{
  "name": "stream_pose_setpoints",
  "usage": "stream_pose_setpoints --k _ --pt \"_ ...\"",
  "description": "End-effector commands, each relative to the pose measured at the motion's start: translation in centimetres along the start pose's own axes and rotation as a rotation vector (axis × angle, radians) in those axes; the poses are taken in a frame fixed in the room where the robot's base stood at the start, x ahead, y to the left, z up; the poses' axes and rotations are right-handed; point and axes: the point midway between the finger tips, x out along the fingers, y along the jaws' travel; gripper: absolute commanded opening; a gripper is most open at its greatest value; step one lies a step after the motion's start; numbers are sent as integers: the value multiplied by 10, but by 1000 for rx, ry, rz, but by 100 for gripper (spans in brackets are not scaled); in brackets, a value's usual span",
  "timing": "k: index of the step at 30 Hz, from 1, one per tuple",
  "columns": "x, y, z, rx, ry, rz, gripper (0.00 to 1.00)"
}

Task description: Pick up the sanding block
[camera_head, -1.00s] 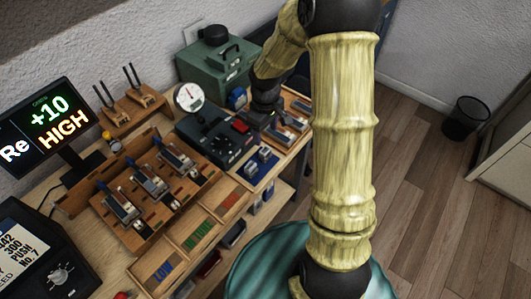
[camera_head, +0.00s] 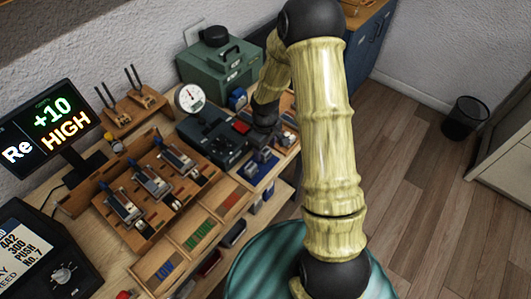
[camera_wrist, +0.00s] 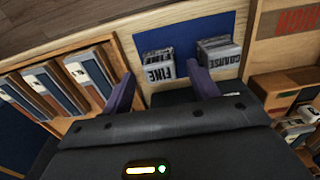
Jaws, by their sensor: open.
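Two small grey blocks lie on a blue mat (camera_wrist: 190,27) at the bench edge. One reads FINE (camera_wrist: 158,68) and the other COARSE (camera_wrist: 219,55) in the wrist view. Both look like sanding blocks. The mat also shows in the head view (camera_head: 268,178). My gripper (camera_wrist: 160,69) is open and empty. In the wrist view its dark purple fingers appear on either side of the FINE block, with the COARSE block beyond the right finger. I cannot tell how far above the mat the fingertips are. In the head view my arm partly hides this area.
A wooden tray of several blue-and-grey parts (camera_wrist: 62,85) is on the left in the wrist view. A dark box with a red button (camera_head: 212,135) stands beside the mat. A wooden rack (camera_head: 150,205) and colour-marked trays (camera_head: 200,235) stand near it.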

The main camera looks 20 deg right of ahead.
Motion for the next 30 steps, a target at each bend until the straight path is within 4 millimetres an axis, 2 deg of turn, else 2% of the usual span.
stream_pose_setpoints --k 3,6,22,27,30 --pt "15 0 0 0 -3 -2 60" --pt "21 0 0 -1 0 0 60" --pt "22 0 0 0 0 0 60" --pt "22 0 0 0 0 0 27" --pt "22 0 0 0 0 0 12"
